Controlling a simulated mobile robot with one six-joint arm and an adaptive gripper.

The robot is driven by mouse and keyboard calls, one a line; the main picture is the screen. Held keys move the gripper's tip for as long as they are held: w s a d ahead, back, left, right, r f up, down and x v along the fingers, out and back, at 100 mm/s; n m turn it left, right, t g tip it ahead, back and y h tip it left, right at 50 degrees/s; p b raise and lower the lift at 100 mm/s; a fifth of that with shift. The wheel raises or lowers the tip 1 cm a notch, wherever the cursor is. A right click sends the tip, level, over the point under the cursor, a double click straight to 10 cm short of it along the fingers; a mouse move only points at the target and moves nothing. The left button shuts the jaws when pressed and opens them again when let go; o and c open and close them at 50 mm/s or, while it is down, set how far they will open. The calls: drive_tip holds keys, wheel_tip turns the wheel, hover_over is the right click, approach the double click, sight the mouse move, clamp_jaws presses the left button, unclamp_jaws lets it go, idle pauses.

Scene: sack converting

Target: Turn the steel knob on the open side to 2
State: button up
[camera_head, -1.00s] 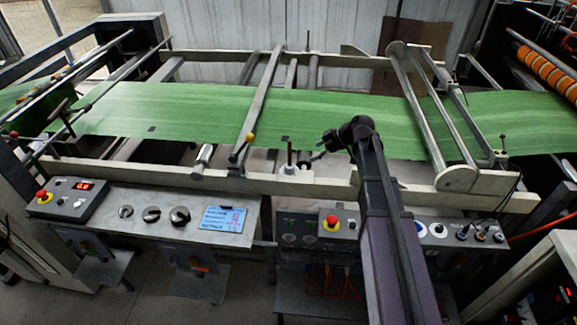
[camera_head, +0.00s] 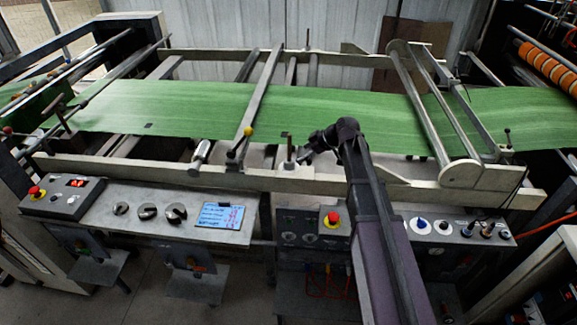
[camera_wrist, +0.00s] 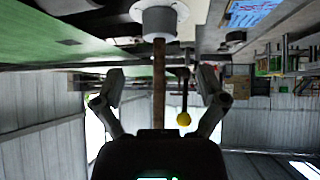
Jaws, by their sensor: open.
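Three round dark-and-silver knobs, a left one (camera_head: 120,208), a middle one (camera_head: 147,211) and a right one (camera_head: 176,213), sit on the left control panel (camera_head: 95,222). I cannot tell which is the steel knob of the task, and their markings are too small to read. My gripper (camera_head: 303,156) is open, well above and to the right of these knobs, close to an upright brown rod (camera_head: 289,146) on a pale round base. In the wrist view the rod (camera_wrist: 159,95) appears between the spread fingers (camera_wrist: 160,82), with no grip on it visible.
A yellow-ball lever (camera_head: 248,132) stands left of the rod. Green web (camera_head: 200,108) runs across the machine behind. A handwritten blue card (camera_head: 220,215) lies right of the knobs. Red emergency buttons are on the left panel (camera_head: 36,192) and middle panel (camera_head: 333,218).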

sight(289, 160)
drive_tip(key=shift+b+x, duration=2.45)
drive_tip(key=shift+x, duration=1.35)
drive_tip(key=shift+a, duration=0.1)
drive_tip(key=c, duration=1.2)
